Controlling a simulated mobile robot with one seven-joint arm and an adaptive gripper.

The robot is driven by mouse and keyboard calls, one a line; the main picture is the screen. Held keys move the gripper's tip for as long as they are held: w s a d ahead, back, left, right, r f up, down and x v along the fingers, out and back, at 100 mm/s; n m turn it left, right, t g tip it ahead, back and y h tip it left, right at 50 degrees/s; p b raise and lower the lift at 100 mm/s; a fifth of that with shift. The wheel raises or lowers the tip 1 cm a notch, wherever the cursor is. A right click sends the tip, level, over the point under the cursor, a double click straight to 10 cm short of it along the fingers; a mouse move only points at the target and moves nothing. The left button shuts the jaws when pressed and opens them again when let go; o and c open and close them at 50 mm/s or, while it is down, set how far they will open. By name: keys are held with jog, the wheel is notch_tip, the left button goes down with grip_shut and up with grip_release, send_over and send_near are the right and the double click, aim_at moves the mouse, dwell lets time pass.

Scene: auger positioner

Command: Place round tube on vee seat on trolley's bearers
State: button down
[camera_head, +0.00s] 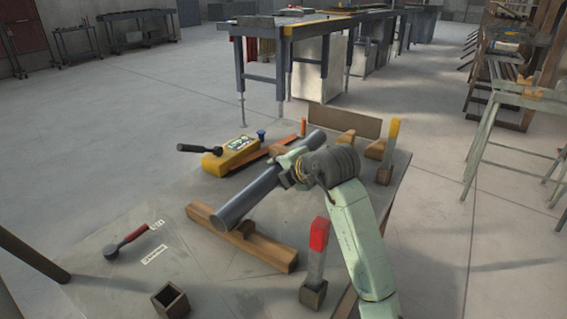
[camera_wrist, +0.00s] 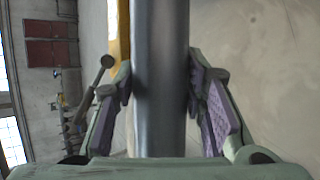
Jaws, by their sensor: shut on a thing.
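The round tube (camera_head: 262,192) is a long grey metal pipe lying diagonally over the trolley's grey top (camera_head: 180,207). My gripper (camera_head: 290,168) is shut on it near its middle to far part. In the wrist view the tube (camera_wrist: 160,90) runs straight up between the purple pads of my gripper (camera_wrist: 160,85). The tube's near end passes over the front wooden bearer (camera_head: 265,252), beside a small wooden vee block (camera_head: 244,229). Its far end is by the rear bearer (camera_head: 345,124); contact with either seat cannot be told. My wrist hides part of the rear seat.
A red-tipped post (camera_head: 318,250) and a yellow-tipped post (camera_head: 390,145) stand to the right. A yellow block (camera_head: 232,156) and black-handled tool (camera_head: 200,149) lie left of the tube. A red-handled tool (camera_head: 130,240) and an open square box (camera_head: 171,300) are at front left.

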jog(key=shift+f, duration=0.5)
jog(key=shift+f, duration=0.1)
jog(key=c, duration=1)
grip_release()
jog(key=shift+f, duration=0.1)
jog(key=b+v, duration=0.1)
jog(key=v, duration=1.1)
